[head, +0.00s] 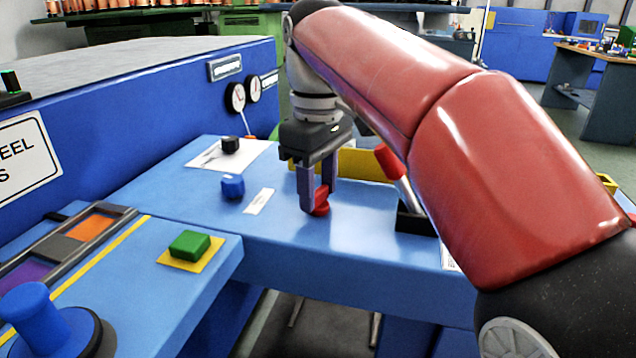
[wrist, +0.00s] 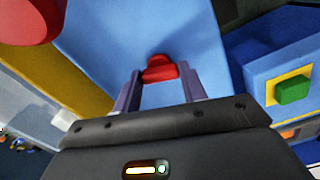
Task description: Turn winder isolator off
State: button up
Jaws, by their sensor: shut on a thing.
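A small red knob (head: 321,203) stands on the blue panel top (head: 275,225); I take it to be the winder isolator, though no label on it can be read. My gripper (head: 318,200) points down over the panel and is shut on the red knob. In the wrist view the red knob (wrist: 158,68) sits between the two grey fingertips (wrist: 160,77). The knob's far side is partly hidden by the fingers in the head view.
A red-handled lever (head: 388,163) stands close right of my gripper. A blue knob (head: 232,187) and a black knob (head: 230,146) are to its left. A green button (head: 190,244) and a large blue knob (head: 33,312) are nearer. A yellow block (head: 362,163) lies behind.

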aim_at(318, 190)
jog(key=shift+n, duration=1.2)
jog(key=o, duration=1)
jog(key=shift+r, duration=0.1)
notch_tip(318, 190, up, 7)
jog(key=shift+r, duration=0.15)
